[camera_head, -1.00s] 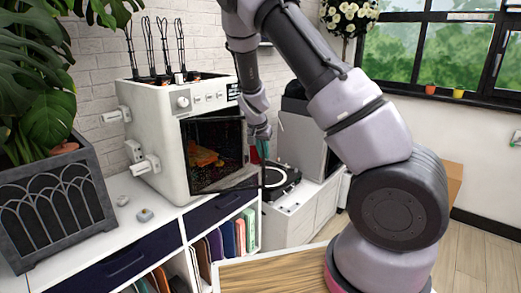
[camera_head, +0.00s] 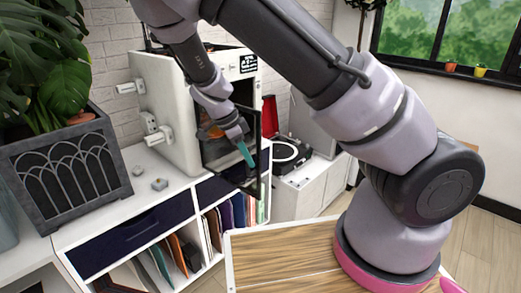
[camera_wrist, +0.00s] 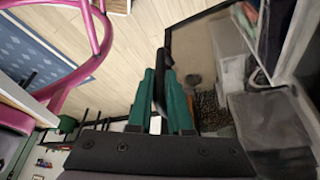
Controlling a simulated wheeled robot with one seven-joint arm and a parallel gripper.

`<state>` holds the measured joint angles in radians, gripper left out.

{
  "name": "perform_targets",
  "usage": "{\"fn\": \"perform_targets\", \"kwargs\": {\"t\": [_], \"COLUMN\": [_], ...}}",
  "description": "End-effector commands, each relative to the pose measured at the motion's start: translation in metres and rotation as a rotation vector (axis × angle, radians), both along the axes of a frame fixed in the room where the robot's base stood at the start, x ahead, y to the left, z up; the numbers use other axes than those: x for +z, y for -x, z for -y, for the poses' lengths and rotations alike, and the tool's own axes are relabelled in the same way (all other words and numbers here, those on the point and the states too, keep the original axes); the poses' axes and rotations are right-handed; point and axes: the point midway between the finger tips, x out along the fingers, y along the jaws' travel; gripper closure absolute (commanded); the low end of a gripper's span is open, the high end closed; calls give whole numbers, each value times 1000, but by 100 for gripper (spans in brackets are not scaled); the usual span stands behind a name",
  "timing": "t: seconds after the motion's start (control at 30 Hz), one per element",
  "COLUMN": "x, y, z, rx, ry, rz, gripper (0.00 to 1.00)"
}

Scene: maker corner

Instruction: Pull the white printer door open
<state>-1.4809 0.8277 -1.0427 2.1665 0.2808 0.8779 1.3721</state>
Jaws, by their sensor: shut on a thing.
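The white printer (camera_head: 165,110) stands on the white cabinet in the head view, its front partly hidden by my arm. Its door (camera_head: 262,165) is a dark-framed see-through panel and stands open, away from the body. My gripper (camera_head: 246,154), with teal fingers, is at the door in front of the opening. In the wrist view, my gripper (camera_wrist: 162,80) is shut on the black door handle (camera_wrist: 159,95), one finger on each side. The door's dark frame and pane (camera_wrist: 195,50) show just beyond the fingers. An orange object (camera_head: 214,118) is partly visible inside the printer.
A black record player (camera_head: 288,152) with a raised red lid stands right of the door on a low white cabinet. A potted plant in a dark planter (camera_head: 65,165) stands at left. Folders fill the shelf below. A wooden-topped table (camera_head: 285,262) is in front.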

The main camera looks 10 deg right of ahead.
Motion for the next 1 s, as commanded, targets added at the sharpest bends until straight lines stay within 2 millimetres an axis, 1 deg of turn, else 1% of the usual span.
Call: {"fn": "perform_targets", "kwargs": {"t": [0.1, 0.3, 0.5, 0.83, 0.87, 1.0], "x": [0, 0, 0, -1, -1, -1], "y": [9, 17, 20, 20, 20, 20], "z": [-13, -28, -33, -34, -34, -34], "rx": [-58, -117, -137, -137, -137, -136], "ry": [2, 1, 0, 0, 0, 0], "rz": [-1, -2, -3, -4, -4, -3], "gripper": [100, 100, 100, 100, 72, 72]}}
